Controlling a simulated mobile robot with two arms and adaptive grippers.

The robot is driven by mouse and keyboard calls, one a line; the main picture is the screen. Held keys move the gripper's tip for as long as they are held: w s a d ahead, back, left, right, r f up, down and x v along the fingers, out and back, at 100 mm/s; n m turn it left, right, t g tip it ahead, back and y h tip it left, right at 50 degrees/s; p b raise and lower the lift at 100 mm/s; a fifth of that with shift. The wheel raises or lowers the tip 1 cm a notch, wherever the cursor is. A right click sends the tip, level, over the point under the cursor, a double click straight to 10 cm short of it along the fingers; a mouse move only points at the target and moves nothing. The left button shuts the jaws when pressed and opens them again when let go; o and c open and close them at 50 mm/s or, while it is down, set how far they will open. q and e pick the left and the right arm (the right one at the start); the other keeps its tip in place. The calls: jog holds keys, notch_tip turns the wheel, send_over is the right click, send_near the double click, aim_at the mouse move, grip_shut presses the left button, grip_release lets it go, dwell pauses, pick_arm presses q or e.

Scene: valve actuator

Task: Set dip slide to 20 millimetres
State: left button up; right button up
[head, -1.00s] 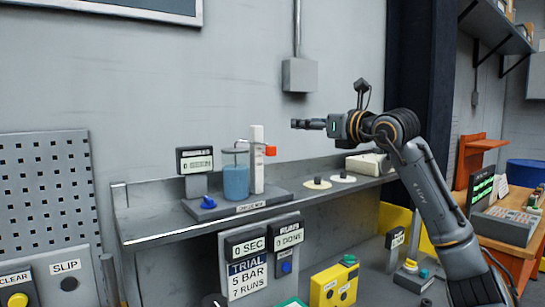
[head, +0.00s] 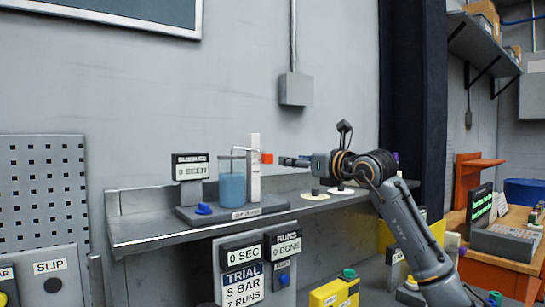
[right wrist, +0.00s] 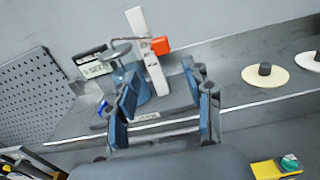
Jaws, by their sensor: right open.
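The dip slide is a white upright post (head: 254,165) with an orange-red block (head: 267,158) on its right side. It stands on a grey base (head: 232,215) beside a beaker of blue liquid (head: 232,188), with a small display (head: 190,168) at its left whose reading is too blurred to tell. In the right wrist view the orange block (right wrist: 160,46) lies beyond the fingers. My right gripper (head: 284,161) is just right of the block in the head view, and it also shows in the right wrist view (right wrist: 160,95), open and empty. My left gripper is not in view.
The stand is on a grey shelf (head: 150,235) against the wall. Two pale discs with dark knobs (head: 315,195) lie on the shelf at the right. A blue knob (head: 204,208) sits on the base's front left. Panels (head: 243,285) hang below the shelf edge.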

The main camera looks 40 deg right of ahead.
aim_at(270, 157)
jog(key=w+p, duration=0.1)
jog(key=w, duration=0.2)
jog(key=w+p, duration=0.2)
jog(key=w, duration=0.1)
jog(key=w+d+p, duration=0.1)
jog(key=w, duration=0.2)
jog(key=shift+w+r, duration=0.15)
jog(key=shift+w, duration=0.15)
jog(key=shift+w+d+f+p, duration=0.2)
jog(key=shift+w+p, duration=0.1)
jog(key=shift+w, duration=0.15)
jog(key=shift+a, duration=0.1)
grip_shut()
jog(key=shift+r, duration=0.15)
